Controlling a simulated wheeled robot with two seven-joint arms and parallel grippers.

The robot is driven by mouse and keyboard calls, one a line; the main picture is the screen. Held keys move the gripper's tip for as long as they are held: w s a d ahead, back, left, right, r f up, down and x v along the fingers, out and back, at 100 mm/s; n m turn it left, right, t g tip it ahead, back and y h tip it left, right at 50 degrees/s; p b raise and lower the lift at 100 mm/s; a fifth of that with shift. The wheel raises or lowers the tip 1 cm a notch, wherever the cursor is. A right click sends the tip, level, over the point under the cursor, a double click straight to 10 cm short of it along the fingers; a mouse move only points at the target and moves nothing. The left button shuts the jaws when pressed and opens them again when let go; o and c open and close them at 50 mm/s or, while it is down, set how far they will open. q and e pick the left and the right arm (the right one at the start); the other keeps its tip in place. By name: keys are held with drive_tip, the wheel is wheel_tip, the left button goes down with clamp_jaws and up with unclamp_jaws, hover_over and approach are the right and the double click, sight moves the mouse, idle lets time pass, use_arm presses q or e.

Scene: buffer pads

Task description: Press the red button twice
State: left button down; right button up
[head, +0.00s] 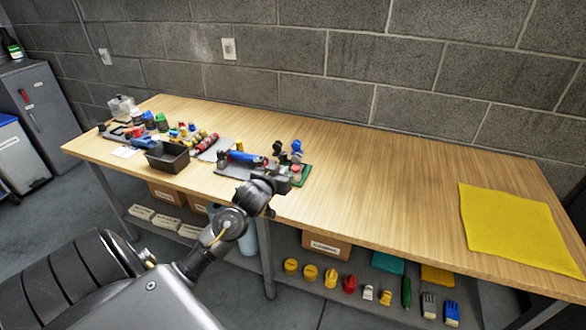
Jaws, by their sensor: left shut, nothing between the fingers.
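A small red-topped piece (296,168), which looks like the red button, sits by a green pad (304,176) near the front of the wooden table. My left arm reaches in from the lower left. My left gripper (284,180) is shut and empty, just in front and to the left of the red piece. At this size I cannot tell whether it touches the piece. The gripper covers part of the green pad. My right gripper is not in view.
A blue tool (243,157) on a grey pad lies left of my gripper. A black bin (167,157) and several small items fill the table's left. The middle is clear; a yellow cloth (515,228) lies right.

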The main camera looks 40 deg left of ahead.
use_arm(q)
drive_tip(key=shift+w+a+r, duration=0.2)
drive_tip(key=shift+a+r, duration=0.05)
drive_tip(key=shift+r, duration=0.35)
hover_over(296, 170)
drive_tip(key=s, duration=0.1)
wheel_tip(296, 170, down, 2)
wheel_tip(296, 170, down, 4)
drive_tip(key=shift+s+a+r+p, duration=0.1)
drive_tip(key=shift+a+r+p, duration=0.1)
drive_tip(key=shift+p, duration=0.45)
drive_tip(key=shift+f, duration=0.5)
drive_tip(key=shift+d, duration=0.1)
